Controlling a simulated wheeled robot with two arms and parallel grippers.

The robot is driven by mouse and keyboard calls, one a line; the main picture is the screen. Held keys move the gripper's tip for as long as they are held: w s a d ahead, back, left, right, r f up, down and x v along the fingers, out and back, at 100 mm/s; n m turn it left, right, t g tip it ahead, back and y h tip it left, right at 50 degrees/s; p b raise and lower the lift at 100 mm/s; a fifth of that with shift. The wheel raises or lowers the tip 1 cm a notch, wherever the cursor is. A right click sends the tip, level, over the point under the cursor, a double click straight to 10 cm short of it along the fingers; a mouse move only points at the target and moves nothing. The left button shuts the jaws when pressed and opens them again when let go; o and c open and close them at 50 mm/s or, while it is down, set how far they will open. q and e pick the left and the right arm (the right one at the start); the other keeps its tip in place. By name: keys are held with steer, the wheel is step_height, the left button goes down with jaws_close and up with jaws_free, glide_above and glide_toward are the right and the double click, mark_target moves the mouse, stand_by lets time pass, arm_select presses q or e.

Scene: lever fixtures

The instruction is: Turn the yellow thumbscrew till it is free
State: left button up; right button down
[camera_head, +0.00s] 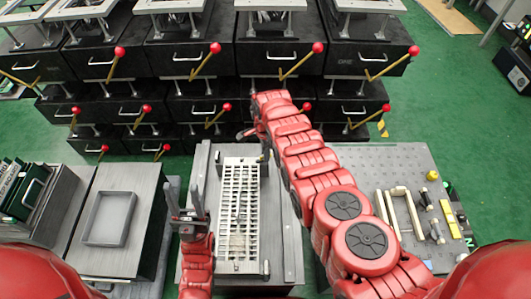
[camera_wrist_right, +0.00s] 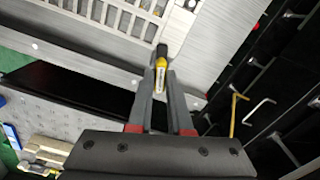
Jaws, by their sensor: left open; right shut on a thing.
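The yellow thumbscrew (camera_wrist_right: 160,80) shows in the right wrist view between the fingers of my right gripper (camera_wrist_right: 161,84), which is shut on it. A dark part lies just beyond its far end, by the edge of a white slotted frame (camera_wrist_right: 118,14). In the head view my right gripper (camera_head: 252,132) is at the far end of the grey plate that carries this frame (camera_head: 228,222); the thumbscrew cannot be made out there. My left gripper (camera_head: 185,196) is open and empty, fingers pointing away, at the left side of the plate.
A grey tray (camera_head: 109,243) lies on the left bench. The right perforated table (camera_head: 395,165) holds white bars, a yellow knob (camera_head: 432,175) and small parts. Behind stand black drawer units (camera_head: 190,57) with several red-knobbed levers. Green floor is open at the upper right.

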steer(key=n, duration=0.4)
steer(key=shift+n, duration=2.1)
steer(key=c, duration=0.8)
jaws_free()
steer(key=shift+c, duration=0.2)
steer(key=shift+r, duration=0.15)
